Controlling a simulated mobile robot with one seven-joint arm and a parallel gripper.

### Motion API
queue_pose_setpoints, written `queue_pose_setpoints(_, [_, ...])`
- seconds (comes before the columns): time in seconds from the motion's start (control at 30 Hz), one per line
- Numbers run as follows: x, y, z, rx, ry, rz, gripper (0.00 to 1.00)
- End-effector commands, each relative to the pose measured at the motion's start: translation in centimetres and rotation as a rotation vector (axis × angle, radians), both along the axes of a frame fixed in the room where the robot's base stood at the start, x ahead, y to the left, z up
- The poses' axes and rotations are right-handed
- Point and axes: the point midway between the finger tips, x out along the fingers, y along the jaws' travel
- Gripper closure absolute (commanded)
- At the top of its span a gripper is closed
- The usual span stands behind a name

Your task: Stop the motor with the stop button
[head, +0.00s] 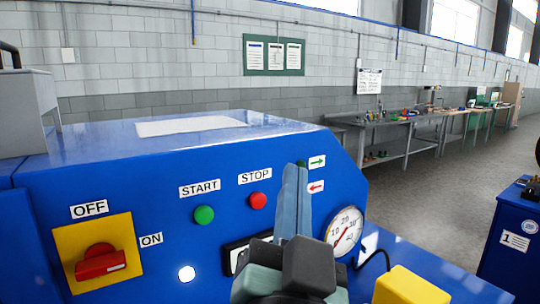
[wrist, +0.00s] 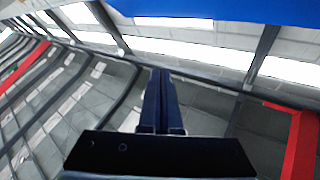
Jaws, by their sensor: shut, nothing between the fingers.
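The red stop button (head: 257,200) is on the blue machine's front panel, under a white STOP label (head: 255,176). The green start button (head: 204,215) is to its left, under the START label (head: 200,188). My gripper (head: 294,170) is shut and empty, its fingers pointing up in front of the panel, just right of the stop button in the head view. I cannot tell how far it stands from the panel. The shut fingers also show in the wrist view (wrist: 160,75), where no button is seen. The stop button is fully visible.
A red rotary switch (head: 100,262) on a yellow plate is at the left of the panel. A round gauge (head: 344,231) is right of my gripper, and a yellow block (head: 410,287) is at the lower right. Arrow labels (head: 317,162) are partly beside my fingers. Workbenches stand far behind.

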Motion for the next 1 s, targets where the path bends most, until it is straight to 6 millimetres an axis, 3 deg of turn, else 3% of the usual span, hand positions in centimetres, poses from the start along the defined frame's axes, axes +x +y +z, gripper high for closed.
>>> queue_pose_setpoints(0.03, [0.9, 0.1, 1.1, 0.055, 0.066, 0.018, 1.0])
queue_pose_setpoints(0.2, [2.6, -0.2, -1.3, 0.252, 0.254, 0.049, 1.0])
queue_pose_setpoints(0.5, [2.3, -1.2, -5.7, 0.545, 0.506, 0.01, 1.0])
queue_pose_setpoints(0.7, [1.5, -1.8, -7.5, 0.633, 0.57, -0.023, 1.0])
queue_pose_setpoints(1.0, [1.4, -1.9, -8.0, 0.649, 0.576, -0.028, 1.0])
